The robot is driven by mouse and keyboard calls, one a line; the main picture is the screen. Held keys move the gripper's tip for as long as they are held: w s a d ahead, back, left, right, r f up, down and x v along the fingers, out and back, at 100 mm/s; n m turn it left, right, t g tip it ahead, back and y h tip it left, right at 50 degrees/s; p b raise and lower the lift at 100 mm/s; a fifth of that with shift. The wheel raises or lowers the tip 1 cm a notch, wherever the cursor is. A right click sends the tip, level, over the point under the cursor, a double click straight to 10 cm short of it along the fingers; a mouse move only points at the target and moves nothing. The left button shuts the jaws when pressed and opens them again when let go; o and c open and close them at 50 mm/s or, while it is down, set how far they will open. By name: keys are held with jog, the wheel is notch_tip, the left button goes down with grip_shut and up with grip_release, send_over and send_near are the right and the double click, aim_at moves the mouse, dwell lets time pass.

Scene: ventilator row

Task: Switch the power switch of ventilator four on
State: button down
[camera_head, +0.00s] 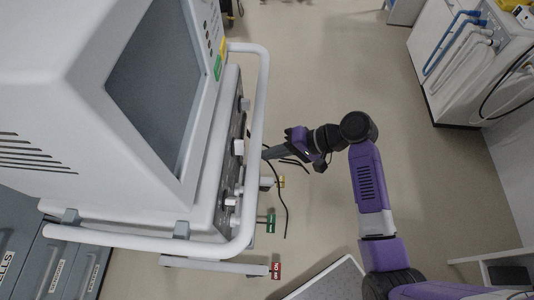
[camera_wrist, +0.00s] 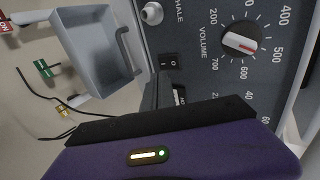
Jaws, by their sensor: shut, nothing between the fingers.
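A ventilator (camera_head: 60,110) with a large pale housing and dark screen fills the left of the head view. No number on it is readable. Its dark front panel (camera_wrist: 215,75) shows in the wrist view, with a white and red volume dial (camera_wrist: 241,43). A small black rocker switch (camera_wrist: 171,62) with white marks sits left of the dial; which side is pressed in is too small to tell. My gripper (camera_wrist: 160,82) is shut and empty, its tips just below the switch in the picture; touching or apart I cannot tell. In the head view my gripper (camera_head: 268,153) reaches the panel's edge.
A pale rail (camera_head: 262,110) runs around the ventilator's front. A grey tray (camera_wrist: 92,48) juts out beside the panel. Red (camera_head: 276,270), green (camera_head: 270,223) and yellow tags sit low by the ventilator. A white cabinet (camera_head: 455,85) with hoses stands at right.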

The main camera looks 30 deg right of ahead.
jog(key=v, duration=0.8)
jog(key=shift+r+b, duration=0.15)
jog(key=shift+b, duration=0.25)
jog(key=shift+s+d, duration=0.1)
jog(key=shift+s, duration=0.05)
